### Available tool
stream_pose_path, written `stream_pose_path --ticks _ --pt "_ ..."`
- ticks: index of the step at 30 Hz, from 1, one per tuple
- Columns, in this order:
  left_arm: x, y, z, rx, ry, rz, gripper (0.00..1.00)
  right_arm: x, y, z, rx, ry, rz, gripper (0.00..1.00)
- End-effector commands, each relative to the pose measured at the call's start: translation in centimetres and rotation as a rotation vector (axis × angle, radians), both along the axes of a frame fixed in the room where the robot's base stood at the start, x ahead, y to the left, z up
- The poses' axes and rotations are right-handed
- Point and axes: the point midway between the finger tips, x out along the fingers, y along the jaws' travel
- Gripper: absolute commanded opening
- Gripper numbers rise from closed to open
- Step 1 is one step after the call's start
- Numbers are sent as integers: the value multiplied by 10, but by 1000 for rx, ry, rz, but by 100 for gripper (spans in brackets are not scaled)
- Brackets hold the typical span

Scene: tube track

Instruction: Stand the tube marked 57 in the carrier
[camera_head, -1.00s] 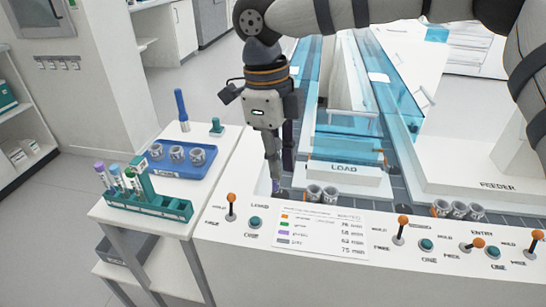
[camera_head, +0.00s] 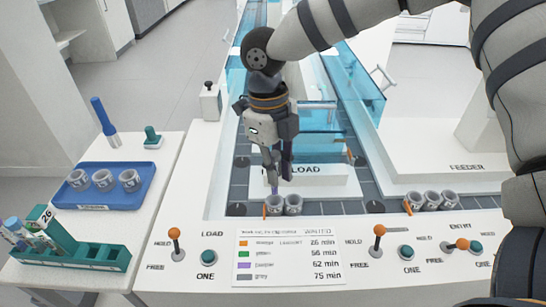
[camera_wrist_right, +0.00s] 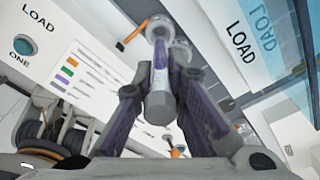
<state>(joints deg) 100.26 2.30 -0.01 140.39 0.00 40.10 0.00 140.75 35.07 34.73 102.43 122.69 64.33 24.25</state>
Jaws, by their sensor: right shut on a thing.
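My right gripper (camera_head: 277,178) points down over the load lane. In the right wrist view its fingers (camera_wrist_right: 168,100) are shut on a tube (camera_wrist_right: 160,70) with a pale grey near end and purple on its side. No number on it is readable. The tube's far end meets the left carrier (camera_head: 272,205), a grey ring-shaped cup, also in the wrist view (camera_wrist_right: 157,24). I cannot tell whether the tube is inside the cup or just above it. A second carrier (camera_head: 293,204) stands just right of it. My left gripper is not in view.
A green rack (camera_head: 90,256) with tubes stands at left, and a blue tray (camera_head: 110,187) with three cups lies behind it. Several cups (camera_head: 432,200) stand at the feeder. Orange-topped levers (camera_head: 174,234) line the front panel. The LOAD block (camera_head: 310,180) stands behind the carriers.

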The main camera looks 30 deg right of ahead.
Motion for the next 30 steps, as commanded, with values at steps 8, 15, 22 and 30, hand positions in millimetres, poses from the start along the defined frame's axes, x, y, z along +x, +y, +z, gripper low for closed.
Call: stream_pose_path --ticks 8,15,22,30 --pt "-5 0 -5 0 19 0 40 0 0 -12 1 0 1 0" --pt "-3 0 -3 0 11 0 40 0 0 -10 1 -2 0 0" --pt "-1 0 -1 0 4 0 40 0 0 -12 0 -1 1 0" --pt "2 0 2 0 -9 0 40 0 0 -14 0 -2 1 0"
